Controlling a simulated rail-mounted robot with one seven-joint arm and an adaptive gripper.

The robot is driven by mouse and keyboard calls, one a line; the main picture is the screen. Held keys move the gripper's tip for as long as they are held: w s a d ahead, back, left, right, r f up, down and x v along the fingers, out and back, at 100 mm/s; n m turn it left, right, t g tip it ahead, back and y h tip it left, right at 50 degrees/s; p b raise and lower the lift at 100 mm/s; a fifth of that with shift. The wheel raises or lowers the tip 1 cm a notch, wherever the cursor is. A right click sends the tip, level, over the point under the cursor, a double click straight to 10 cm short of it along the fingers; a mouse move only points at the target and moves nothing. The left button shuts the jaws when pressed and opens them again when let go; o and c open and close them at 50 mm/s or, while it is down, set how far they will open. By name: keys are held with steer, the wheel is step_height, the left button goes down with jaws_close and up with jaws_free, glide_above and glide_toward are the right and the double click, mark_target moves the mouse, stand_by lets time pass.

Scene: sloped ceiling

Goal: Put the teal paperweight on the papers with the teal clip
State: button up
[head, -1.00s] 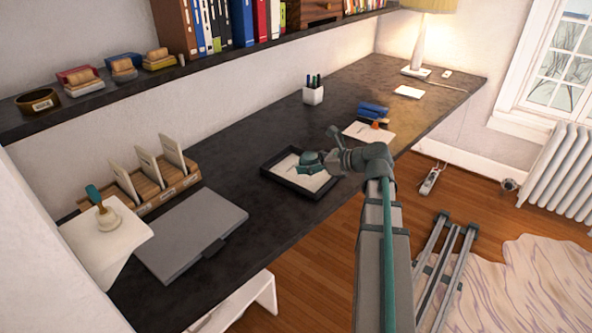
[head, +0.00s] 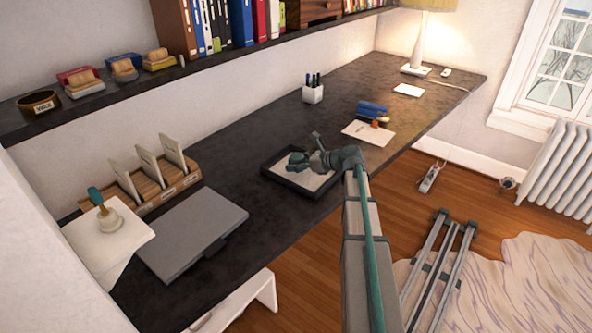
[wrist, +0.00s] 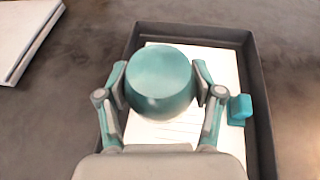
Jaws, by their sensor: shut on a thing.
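My gripper (wrist: 160,92) is shut on the teal paperweight (wrist: 160,75), a rounded piece with a flat top, held between its two fingers. In the head view my gripper (head: 297,160) is over the dark tray (head: 275,182). White papers (wrist: 215,62) lie in the tray, also visible in the head view (head: 318,182). The teal clip (wrist: 239,109) is on the right edge of these papers, to the right of the paperweight. The paperweight is over the papers; I cannot tell whether it touches them.
A closed grey laptop (head: 190,232) lies left of the tray. A wooden card holder (head: 155,192) and a bell-like thing with a teal handle (head: 103,212) stand further left. A pen cup (head: 313,94) and papers with an orange item (head: 368,133) are behind and right.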

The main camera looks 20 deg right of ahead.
mark_target(297, 175)
steer(key=shift+w+f+p, duration=0.15)
steer(key=shift+f, duration=0.75)
steer(key=shift+w+f+p, duration=0.1)
steer(key=shift+f+p, duration=0.05)
steer(key=shift+f, duration=0.7)
steer(key=shift+f, duration=0.1)
steer(key=o, duration=1.5)
steer(key=shift+s+d, duration=0.15)
steer(key=shift+s, duration=0.05)
steer(key=b+v, duration=0.1)
steer(key=v, duration=1)
steer(key=shift+r, duration=0.3)
steer(key=shift+s+d+r, duration=0.1)
steer(key=shift+s+d, duration=0.05)
